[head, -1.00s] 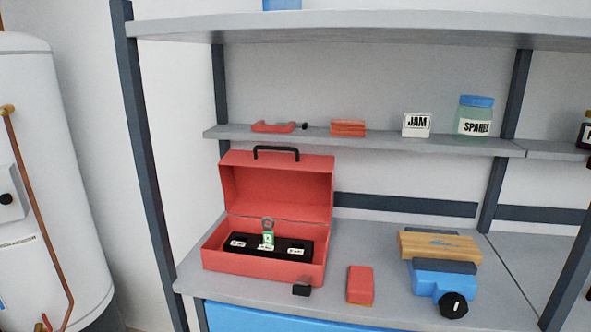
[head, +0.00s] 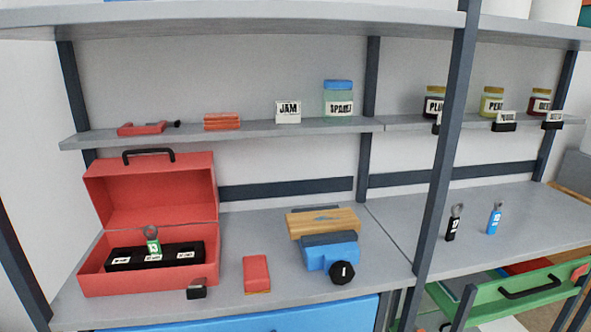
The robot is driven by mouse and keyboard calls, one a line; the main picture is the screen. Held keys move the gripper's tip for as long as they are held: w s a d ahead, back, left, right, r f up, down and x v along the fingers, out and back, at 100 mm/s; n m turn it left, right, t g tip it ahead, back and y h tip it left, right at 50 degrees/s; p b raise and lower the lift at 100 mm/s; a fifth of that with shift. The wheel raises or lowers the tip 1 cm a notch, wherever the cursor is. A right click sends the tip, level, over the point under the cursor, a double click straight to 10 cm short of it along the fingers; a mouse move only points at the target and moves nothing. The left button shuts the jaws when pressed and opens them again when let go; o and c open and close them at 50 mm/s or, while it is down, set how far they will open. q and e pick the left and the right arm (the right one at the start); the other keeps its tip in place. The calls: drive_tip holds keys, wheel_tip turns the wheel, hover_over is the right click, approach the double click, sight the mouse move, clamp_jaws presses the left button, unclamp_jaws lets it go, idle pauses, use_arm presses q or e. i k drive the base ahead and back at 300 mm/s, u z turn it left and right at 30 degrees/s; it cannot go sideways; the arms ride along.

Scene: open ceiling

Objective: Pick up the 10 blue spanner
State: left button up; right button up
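A blue spanner (head: 494,218) stands upright on the right part of the workbench in the head view. Its label is too small to read with certainty. A black spanner (head: 453,223) stands upright just left of it. A green spanner (head: 153,241) stands in the black holder (head: 128,264) inside the open red toolbox (head: 92,284) at the left. Neither of my grippers is in view.
A blue vise with a wooden block (head: 335,221) and a red block (head: 256,273) sit on the left bench (head: 225,300). A dark shelf post (head: 446,150) stands left of the spanners. A green drawer (head: 520,300) is open below them. Jars line the shelf above.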

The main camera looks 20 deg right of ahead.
sight(494, 220)
drive_tip(key=z, duration=2.95)
drive_tip(key=i, duration=2)
drive_tip(key=u, duration=0.9)
